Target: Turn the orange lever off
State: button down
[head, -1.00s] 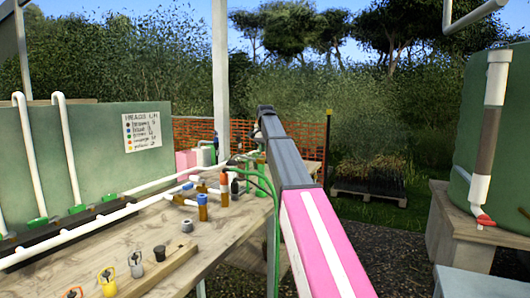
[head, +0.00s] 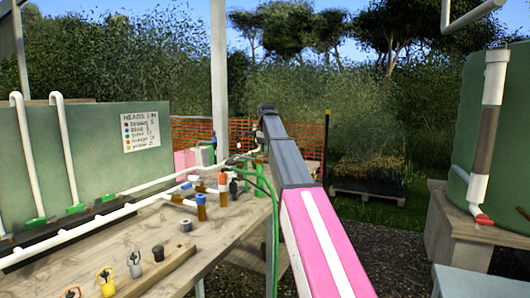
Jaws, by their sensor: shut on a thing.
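A red-orange piece (head: 483,219) sits at the foot of the upright pipe on the right-hand tank. It looks like a lever, but its handle position is too small to read. A smaller orange part (head: 222,179) stands among the bottles on the bench; I cannot tell if it is a lever. My arm reaches forward over the right end of the bench, and its far end bends down near the end of the white pipe and some green fittings (head: 258,158). My gripper's fingers, and anything between them, cannot be made out there. The arm is well left of the tank pipe.
The wooden bench (head: 130,232) carries white pipes, amber bottles (head: 201,207), a grey ring (head: 185,225) and a rail of coloured heads. A green hose (head: 273,215) hangs beside my arm. The tank (head: 510,140) stands on a wooden stand at right. A dark pallet stack (head: 368,180) is behind.

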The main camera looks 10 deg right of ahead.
jog(key=shift+s+a+m, duration=0.1)
jog(key=shift+s+m, duration=0.55)
jog(key=shift+m, duration=1.45)
jog(key=shift+s+m, duration=0.6)
jog(key=shift+m, duration=1.5)
jog(key=shift+s+a+m, duration=0.1)
jog(key=shift+s+m, duration=0.55)
jog(key=shift+m, duration=1.45)
jog(key=c, duration=1)
grip_release()
jog(key=shift+c, duration=0.2)
jog(key=shift+d+r, duration=0.1)
